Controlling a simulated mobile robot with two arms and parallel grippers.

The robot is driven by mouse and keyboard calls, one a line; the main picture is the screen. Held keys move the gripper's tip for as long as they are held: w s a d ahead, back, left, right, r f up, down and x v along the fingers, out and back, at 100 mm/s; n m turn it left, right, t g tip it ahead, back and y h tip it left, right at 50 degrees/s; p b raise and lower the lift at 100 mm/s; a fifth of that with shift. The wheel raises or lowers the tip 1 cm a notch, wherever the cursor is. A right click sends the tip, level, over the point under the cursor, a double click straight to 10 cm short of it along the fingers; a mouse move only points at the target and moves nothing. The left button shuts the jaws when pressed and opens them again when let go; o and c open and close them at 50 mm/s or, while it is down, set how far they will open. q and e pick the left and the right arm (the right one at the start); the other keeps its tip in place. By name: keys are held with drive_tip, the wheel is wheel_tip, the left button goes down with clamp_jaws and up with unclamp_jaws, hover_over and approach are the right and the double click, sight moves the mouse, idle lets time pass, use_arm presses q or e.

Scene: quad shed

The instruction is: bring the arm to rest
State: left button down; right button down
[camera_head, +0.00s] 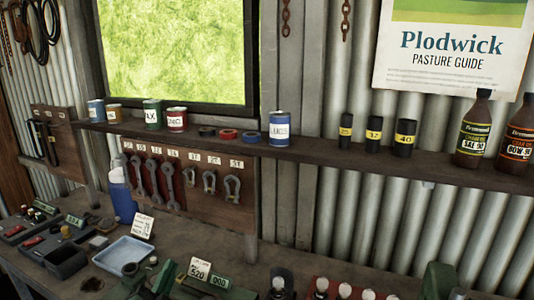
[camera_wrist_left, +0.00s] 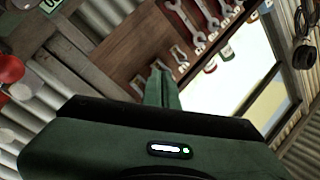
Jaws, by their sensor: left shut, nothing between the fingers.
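My left gripper (camera_head: 166,266) shows at the bottom of the head view, dark green, low over the front of the bench. In the left wrist view its two green fingers (camera_wrist_left: 160,72) are together, with nothing between them. The fingers point toward the wall side, where the tool board shows. The rest of my left arm is mostly out of frame. I cannot make out my right gripper.
The workbench (camera_head: 75,232) holds a pale blue tray (camera_head: 124,254), a blue bottle (camera_head: 122,200) and small parts. Behind stands a tool board (camera_head: 190,158) with wrenches and shackles. Above it a shelf (camera_head: 310,152) carries cans, tape rolls and brown bottles (camera_head: 473,130).

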use_arm(q)
drive_tip(key=s+a+f+n+g+y, duration=0.3)
drive_tip(key=s+f+n+g, duration=0.45)
drive_tip(key=s+f, duration=0.6)
drive_tip(key=s+d+f+g+h, duration=0.15)
drive_tip(key=s+f+g, duration=0.25)
drive_tip(key=s, duration=0.5)
drive_tip(key=s+d+f+g+h, duration=0.1)
drive_tip(key=s+d+f+g, duration=0.25)
drive_tip(key=s, duration=0.55)
wheel_tip(320, 180, down, 34)
drive_tip(key=s+g+b, duration=0.2)
drive_tip(key=s+b, duration=0.1)
drive_tip(key=b, duration=0.3)
drive_tip(key=s+a+f+g+b, duration=0.1)
drive_tip(key=s+a+f+b, duration=0.2)
drive_tip(key=s+f, duration=1.2)
wheel_tip(320, 180, down, 4)
drive_tip(key=shift+s+b, duration=0.4)
drive_tip(key=shift+b, duration=0.1)
